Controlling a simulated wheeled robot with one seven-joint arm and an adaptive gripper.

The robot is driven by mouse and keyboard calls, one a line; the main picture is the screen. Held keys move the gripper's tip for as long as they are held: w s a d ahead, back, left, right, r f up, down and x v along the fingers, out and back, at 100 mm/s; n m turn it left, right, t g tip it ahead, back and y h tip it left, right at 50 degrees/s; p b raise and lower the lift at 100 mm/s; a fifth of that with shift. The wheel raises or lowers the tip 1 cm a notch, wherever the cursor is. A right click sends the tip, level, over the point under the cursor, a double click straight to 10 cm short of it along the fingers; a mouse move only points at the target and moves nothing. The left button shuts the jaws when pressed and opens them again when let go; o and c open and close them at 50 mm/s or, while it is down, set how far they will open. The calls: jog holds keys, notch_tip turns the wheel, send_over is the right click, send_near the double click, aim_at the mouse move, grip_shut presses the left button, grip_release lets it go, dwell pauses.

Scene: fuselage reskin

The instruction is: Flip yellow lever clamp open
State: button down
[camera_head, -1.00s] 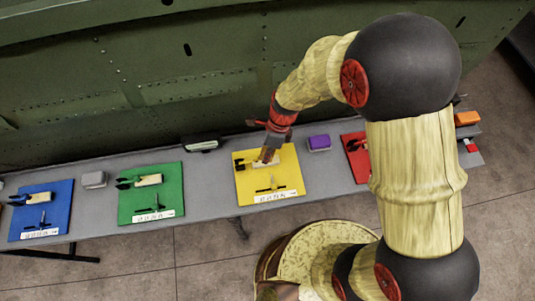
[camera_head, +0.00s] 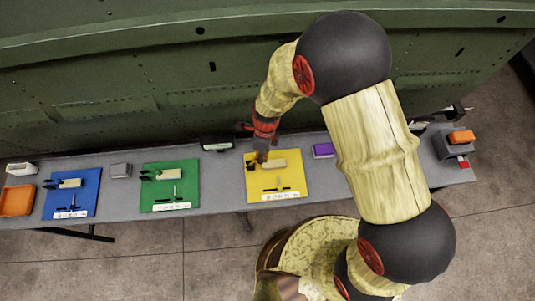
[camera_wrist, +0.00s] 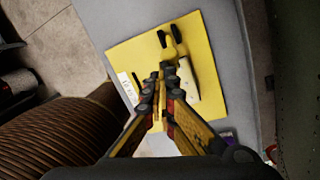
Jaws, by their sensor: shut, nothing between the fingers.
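The yellow board (camera_head: 292,187) lies on the grey table and bears the lever clamp. In the head view the clamp's pale block (camera_head: 274,163) shows with a dark part at its left end, partly behind my gripper. In the wrist view the clamp (camera_wrist: 206,75) has a pale body and two black tips (camera_wrist: 171,36) near the board's edge. My gripper (camera_wrist: 163,68) is shut and empty, its fingertips over the board beside the clamp body. In the head view my gripper (camera_head: 261,157) is at the block's left end. I cannot tell whether it touches the clamp.
A green board (camera_head: 160,192) and a blue board (camera_head: 62,205) with similar clamps lie to the left on the table (camera_head: 222,185). A purple block (camera_head: 323,150) lies right of the yellow board. An orange bin (camera_head: 16,201) stands at far left. The green fuselage (camera_head: 130,85) rises behind.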

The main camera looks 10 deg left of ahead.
jog(key=shift+s+a+r+p, duration=0.15)
jog(key=shift+a+p, duration=0.2)
jog(key=shift+a, duration=0.15)
jog(key=shift+s+a+r+p, duration=0.1)
jog(key=shift+a+p, duration=0.2)
jog(key=shift+a, duration=0.2)
jog(key=shift+r, duration=0.1)
jog(key=shift+r+p, duration=0.75)
jog(key=shift+p, duration=0.1)
